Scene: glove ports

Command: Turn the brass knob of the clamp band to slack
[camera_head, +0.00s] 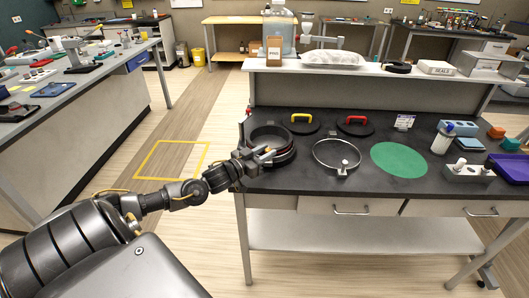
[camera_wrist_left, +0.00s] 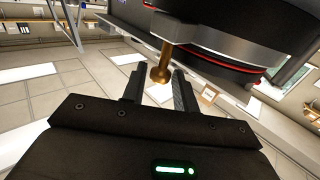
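The brass knob (camera_wrist_left: 160,73) hangs on a short stem from the grey metal clamp band (camera_wrist_left: 205,38), in the left wrist view. The band runs around a dark round port body with a thin red line. My left gripper (camera_wrist_left: 158,88) is open; its fingertips stand on either side of the knob, with a visible gap on each side. In the head view my left gripper (camera_head: 268,155) is at the front of the dark port ring (camera_head: 271,134), at the bench's left end; it hides the knob there. My right gripper is not in view.
A loose metal ring (camera_head: 316,161) with a pale knob lies to the right on the dark bench top (camera_head: 375,190). Behind are black lids with yellow (camera_head: 301,117) and red (camera_head: 355,119) handles. A green disc (camera_head: 399,160), a bottle (camera_head: 442,139) and trays stand further right.

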